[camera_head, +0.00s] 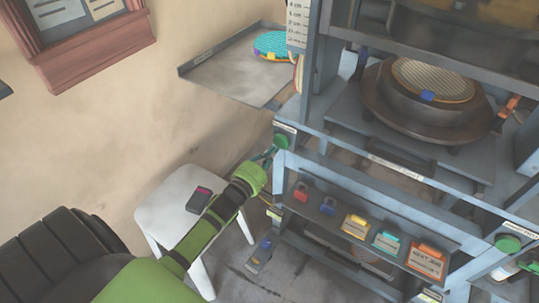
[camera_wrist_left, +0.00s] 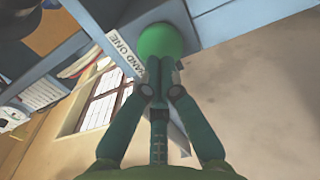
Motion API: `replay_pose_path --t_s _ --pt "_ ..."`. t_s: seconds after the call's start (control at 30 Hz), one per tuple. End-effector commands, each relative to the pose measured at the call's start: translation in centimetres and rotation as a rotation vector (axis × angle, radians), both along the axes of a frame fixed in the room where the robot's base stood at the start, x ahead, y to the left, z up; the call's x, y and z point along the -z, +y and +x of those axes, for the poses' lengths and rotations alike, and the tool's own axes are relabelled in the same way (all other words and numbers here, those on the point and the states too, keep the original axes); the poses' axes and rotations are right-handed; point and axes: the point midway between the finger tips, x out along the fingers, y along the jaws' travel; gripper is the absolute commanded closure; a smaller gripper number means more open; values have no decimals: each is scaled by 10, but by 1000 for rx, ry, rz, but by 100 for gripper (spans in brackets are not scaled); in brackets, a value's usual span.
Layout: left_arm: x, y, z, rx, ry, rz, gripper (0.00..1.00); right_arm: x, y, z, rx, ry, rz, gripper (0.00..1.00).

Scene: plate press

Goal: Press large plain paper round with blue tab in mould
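A pale round with a woven-looking face and a blue tab (camera_head: 428,96) lies in the dark round mould (camera_head: 385,100) on the press bed. The press's upper part overhangs it. My left gripper (camera_head: 268,153) is at the green button (camera_head: 281,142) on the press's left front corner. In the left wrist view its fingers (camera_wrist_left: 159,68) are together, with the tips at the green button (camera_wrist_left: 163,41); firm contact cannot be told. They hold nothing visible. A second green button (camera_head: 508,243) is at the right front corner.
A side tray (camera_head: 225,80) holds a multicoloured round (camera_head: 272,45). A white stool (camera_head: 172,205) with a dark small box stands left of the press. A tall ruler (camera_head: 297,25) stands at the press's left.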

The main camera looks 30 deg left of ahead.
Motion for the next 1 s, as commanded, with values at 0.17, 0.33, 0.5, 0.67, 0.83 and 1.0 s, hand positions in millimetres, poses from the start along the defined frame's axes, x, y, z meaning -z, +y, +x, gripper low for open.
replay_pose_path --t_s 0.17,0.33,0.5,0.67,0.83,1.0 --pt "0 0 5 0 0 0 100 1 0 -2 0 4 0 60" --pt "0 0 9 0 0 0 100 2 1 -2 0 3 1 60" --pt "0 0 13 0 1 0 100 3 5 -2 1 3 6 60" --pt "0 0 17 0 0 0 100 4 9 -2 3 2 11 60" --pt "0 0 22 0 1 0 100 5 10 -1 3 2 14 60" --pt "1 0 26 0 1 1 100 6 10 1 3 0 13 60"
